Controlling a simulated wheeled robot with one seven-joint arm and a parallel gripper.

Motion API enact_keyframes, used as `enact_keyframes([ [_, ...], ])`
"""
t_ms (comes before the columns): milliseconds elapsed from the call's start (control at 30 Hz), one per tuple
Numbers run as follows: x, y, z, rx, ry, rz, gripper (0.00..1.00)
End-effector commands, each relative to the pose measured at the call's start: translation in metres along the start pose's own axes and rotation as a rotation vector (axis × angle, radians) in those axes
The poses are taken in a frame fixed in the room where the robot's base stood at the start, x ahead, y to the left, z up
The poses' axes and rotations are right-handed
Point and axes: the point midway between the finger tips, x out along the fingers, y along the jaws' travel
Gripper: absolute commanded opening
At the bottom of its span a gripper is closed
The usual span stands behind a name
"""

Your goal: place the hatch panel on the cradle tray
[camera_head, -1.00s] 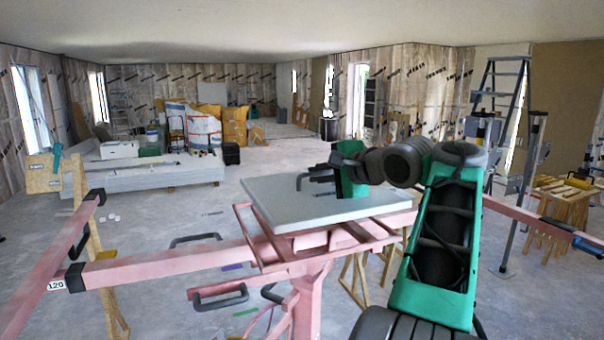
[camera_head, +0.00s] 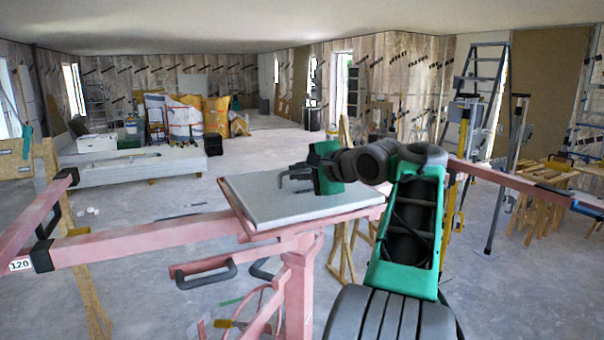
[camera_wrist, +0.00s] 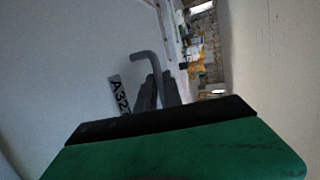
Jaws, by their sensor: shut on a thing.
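The hatch panel (camera_head: 268,208) is a flat pale grey plate with a dark bent handle. My gripper (camera_head: 297,178) is shut on that handle. In the wrist view the panel (camera_wrist: 60,70) fills the left side, with the handle (camera_wrist: 150,62) between the fingers (camera_wrist: 157,92) beside a label starting "A32". The pink cradle tray (camera_head: 345,214) is on a pink stand under the panel. Its rim shows along the panel's left and front edges, and the panel looks level and low in it. I cannot tell whether the panel touches the tray's floor, which is hidden.
Pink rails run left (camera_head: 150,236) and right (camera_head: 520,186) of the stand, with dark handles. A pink bracket with a dark handle (camera_head: 207,276) hangs below. Ladders (camera_head: 475,90) and a wooden trestle (camera_head: 550,195) stand right.

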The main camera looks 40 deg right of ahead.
Motion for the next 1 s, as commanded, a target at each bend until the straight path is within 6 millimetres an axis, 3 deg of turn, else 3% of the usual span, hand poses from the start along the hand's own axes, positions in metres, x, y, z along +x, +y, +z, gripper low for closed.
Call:
enact_keyframes([
  [167,-0.002,-0.002,-0.001,-0.004,0.005,-0.006,0.0],
  [200,-0.001,0.001,-0.002,0.001,0.004,0.0,0.14],
  [433,-0.001,0.001,-0.003,0.002,0.005,0.0,0.32],
  [700,-0.003,-0.001,-0.004,0.002,0.007,0.0,0.32],
  [867,-0.03,0.0,-0.005,0.001,0.012,-0.002,0.32],
  [1000,-0.068,-0.001,-0.005,0.001,0.014,-0.002,0.32],
])
